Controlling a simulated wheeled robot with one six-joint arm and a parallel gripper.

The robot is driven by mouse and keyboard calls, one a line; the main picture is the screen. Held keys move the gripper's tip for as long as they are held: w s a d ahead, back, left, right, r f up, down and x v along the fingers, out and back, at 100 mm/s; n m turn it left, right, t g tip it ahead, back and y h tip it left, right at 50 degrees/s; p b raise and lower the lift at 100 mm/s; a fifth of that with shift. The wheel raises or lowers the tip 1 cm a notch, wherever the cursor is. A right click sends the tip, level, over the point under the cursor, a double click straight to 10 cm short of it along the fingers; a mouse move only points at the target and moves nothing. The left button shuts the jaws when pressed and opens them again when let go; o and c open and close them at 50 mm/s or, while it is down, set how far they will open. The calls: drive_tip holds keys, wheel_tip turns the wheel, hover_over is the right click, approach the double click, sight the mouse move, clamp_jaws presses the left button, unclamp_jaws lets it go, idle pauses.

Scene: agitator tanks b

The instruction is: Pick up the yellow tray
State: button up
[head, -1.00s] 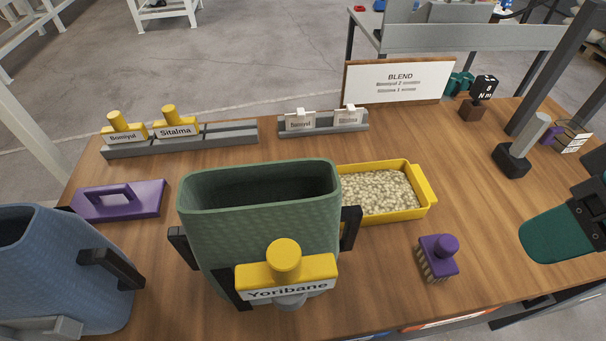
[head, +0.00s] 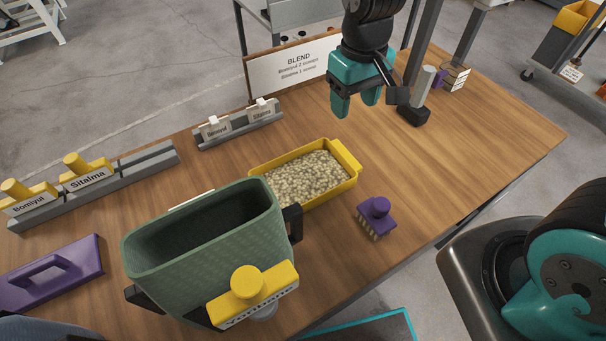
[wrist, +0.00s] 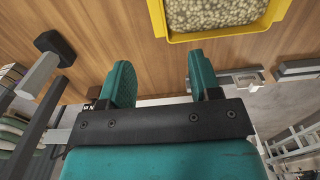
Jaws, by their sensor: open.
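The yellow tray (head: 311,205) lies on the wooden table, filled with pale beige pellets, with a tab at its right end. A green tank (head: 150,257) stands close in front and to the left of it, and hides its left end in the head view. My gripper (head: 356,108) is open and empty above the table, behind and to the right of the tray. In the wrist view, my gripper (wrist: 158,80) shows its two teal fingers apart, with bare table between them. The yellow tray (wrist: 225,33) shows at the top of that view, beyond the fingertips and cut off.
A purple brush (head: 376,215) stands right of the tray. A grey-handled tool on a black block (head: 414,113) stands near my gripper. A grey rack (head: 240,131) and the BLEND sign (head: 290,75) are behind. The table's right side (head: 490,140) is clear.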

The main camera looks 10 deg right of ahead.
drive_tip(key=p, duration=0.1)
hover_over(345, 154)
drive_tip(key=f, duration=0.7)
drive_tip(key=s+f, duration=0.1)
drive_tip(key=f, duration=0.2)
drive_tip(key=shift+a+f, duration=0.15)
drive_tip(key=shift+f, duration=0.05)
drive_tip(key=shift+w+d+f+p, duration=0.15)
drive_tip(key=shift+f+p, duration=0.1)
drive_tip(key=shift+f, duration=0.65)
drive_tip(key=shift+w+f+p, duration=0.15)
drive_tip(key=shift+f+p, duration=0.1)
drive_tip(key=shift+f, duration=0.6)
drive_tip(key=shift+w+d+f+p, duration=0.15)
drive_tip(key=shift+f+p, duration=0.1)
drive_tip(key=shift+f, duration=0.65)
drive_tip(key=shift+a, duration=0.1)
clamp_jaws()
